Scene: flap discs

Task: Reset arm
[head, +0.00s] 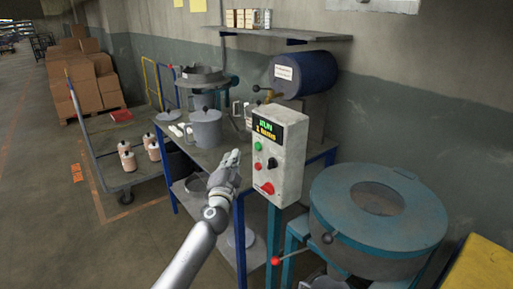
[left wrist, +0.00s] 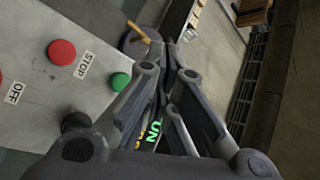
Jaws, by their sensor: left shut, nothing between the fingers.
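My left arm reaches in from the bottom of the head view. Its gripper (head: 232,158) is shut and empty, just left of the control box (head: 290,150). The box is a light grey panel on a blue post. Its lit display (head: 267,128) shows "RUN" in green with a yellow line under it. Below are a green button (head: 258,146), a black knob (head: 272,162) and red controls. In the left wrist view the closed fingers (left wrist: 165,50) point past the panel, beside its green button (left wrist: 120,82) and red STOP button (left wrist: 62,51). My right gripper is not in view.
A blue-legged table (head: 223,155) with a grey lidded pot (head: 206,128) stands behind the gripper. A round teal machine (head: 335,205) is at the right. A cart (head: 115,180) with several bottles and stacked cardboard boxes (head: 85,75) are at the left. Open floor lies at lower left.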

